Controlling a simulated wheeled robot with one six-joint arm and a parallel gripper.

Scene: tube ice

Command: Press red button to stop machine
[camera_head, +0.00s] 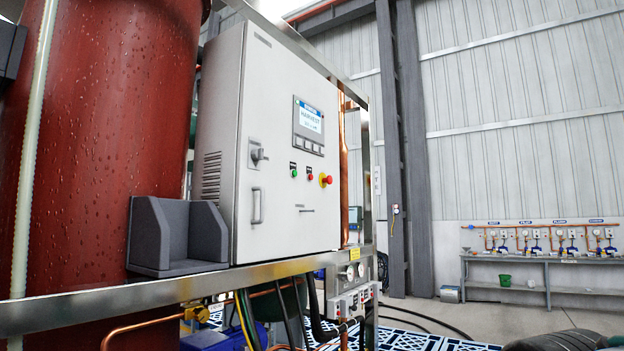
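A light grey control cabinet (285,105) stands at centre, its door facing right. On the door is a small red button (310,177), with a small green button (294,173) to its left. A larger red mushroom button (327,180) on a yellow base sits to its right, near the door's edge. Above them a display panel (309,122) reads "HARVEST". Nothing touches the buttons.
A large wet red tank (105,140) fills the left. A dark grey open holder (150,240) sits on a metal rail (90,305) that runs below the cabinet. Cables and pipes hang under the rail. A bench (540,259) with gauges stands far right; the floor before it looks open.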

